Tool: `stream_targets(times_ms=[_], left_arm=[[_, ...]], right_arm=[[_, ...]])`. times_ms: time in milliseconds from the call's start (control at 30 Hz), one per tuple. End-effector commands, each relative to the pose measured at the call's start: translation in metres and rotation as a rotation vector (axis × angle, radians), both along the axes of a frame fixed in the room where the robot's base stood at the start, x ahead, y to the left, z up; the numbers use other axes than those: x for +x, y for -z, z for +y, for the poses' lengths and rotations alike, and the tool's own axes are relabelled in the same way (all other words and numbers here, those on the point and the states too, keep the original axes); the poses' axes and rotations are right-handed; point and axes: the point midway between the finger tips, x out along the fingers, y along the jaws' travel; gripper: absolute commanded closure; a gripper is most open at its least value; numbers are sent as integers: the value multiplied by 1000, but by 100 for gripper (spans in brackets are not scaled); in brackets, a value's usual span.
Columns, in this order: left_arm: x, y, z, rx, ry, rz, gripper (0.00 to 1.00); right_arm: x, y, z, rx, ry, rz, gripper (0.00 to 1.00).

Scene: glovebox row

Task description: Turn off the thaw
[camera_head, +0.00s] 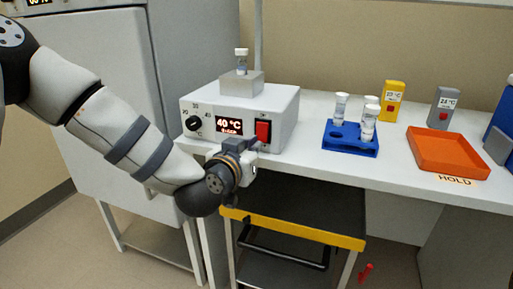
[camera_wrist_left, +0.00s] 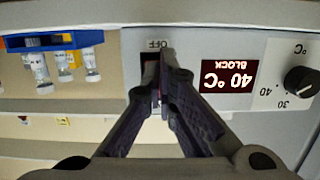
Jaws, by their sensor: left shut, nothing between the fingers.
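The thaw unit (camera_head: 196,107) is a white box on the bench with a knob (camera_head: 194,123), a lit display (camera_head: 229,126) reading 40 °C and a red rocker switch (camera_head: 263,131). A vial (camera_head: 241,60) stands in the grey block (camera_head: 241,84) on top. My left gripper (camera_head: 252,150) is just below and in front of the switch. The left wrist view is upside down; there the shut, empty fingers (camera_wrist_left: 163,75) cover most of the switch, close to the OFF label (camera_wrist_left: 158,44). I cannot tell whether they touch it. My right gripper is not in view.
A blue rack (camera_head: 350,142) with several white-capped vials stands right of the unit. Behind are a yellow timer (camera_head: 392,100) and a grey one (camera_head: 442,107). An orange tray (camera_head: 447,152) sits at the right. A yellow-edged step (camera_head: 292,229) is under the bench.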

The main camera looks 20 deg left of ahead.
Motion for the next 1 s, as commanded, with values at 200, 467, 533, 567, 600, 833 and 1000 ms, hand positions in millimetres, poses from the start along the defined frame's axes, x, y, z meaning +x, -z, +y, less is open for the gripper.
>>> stream_targets(times_ms=[200, 467, 533, 567, 600, 833, 1000], left_arm=[[15, 3, -1, 1, 1, 1, 100], [15, 2, -1, 1, 1, -1, 100], [17, 6, -1, 2, 0, -12, 100], [19, 10, -1, 3, -1, -30, 100], [23, 16, -1, 3, 0, -66, 100], [28, 12, -1, -6, 0, -229, 100], [29, 9, -1, -6, -2, -235, 100]], right_arm=[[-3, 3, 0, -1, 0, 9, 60], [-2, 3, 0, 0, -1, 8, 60], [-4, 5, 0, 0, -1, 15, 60], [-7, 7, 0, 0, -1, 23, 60], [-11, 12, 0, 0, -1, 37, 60], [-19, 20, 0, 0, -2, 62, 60], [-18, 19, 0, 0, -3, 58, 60]])
